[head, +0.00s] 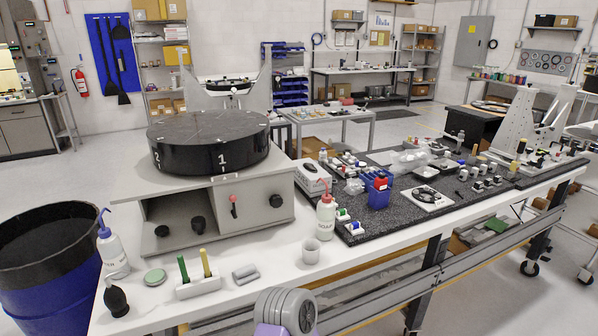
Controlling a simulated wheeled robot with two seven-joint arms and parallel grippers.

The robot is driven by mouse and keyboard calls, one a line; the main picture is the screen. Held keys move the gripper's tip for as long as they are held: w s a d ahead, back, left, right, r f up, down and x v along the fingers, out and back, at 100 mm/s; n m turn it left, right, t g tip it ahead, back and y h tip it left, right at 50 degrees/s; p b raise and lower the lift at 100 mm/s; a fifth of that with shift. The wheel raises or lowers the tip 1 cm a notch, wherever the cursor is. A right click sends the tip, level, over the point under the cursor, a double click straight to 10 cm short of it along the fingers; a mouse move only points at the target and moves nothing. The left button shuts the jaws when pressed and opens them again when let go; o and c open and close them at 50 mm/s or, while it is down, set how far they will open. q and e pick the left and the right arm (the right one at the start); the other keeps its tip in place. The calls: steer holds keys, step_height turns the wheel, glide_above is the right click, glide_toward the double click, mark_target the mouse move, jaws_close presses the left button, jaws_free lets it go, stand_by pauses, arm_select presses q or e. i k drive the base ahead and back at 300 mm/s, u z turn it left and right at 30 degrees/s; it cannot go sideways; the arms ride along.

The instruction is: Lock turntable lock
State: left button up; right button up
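A black round turntable (208,143) with white numbers 1 and 2 on its side sits on a grey box-shaped stand (212,182) at the left of the bench. Neither of my grippers is in view, and nothing touches the lever.
A blue-black bin (48,270) stands left. The space before the lever is clear.

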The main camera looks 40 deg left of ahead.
mark_target(233, 199)
steer(key=z, duration=1.15)
steer(key=k, duration=1.85)
steer(key=u, duration=2.2)
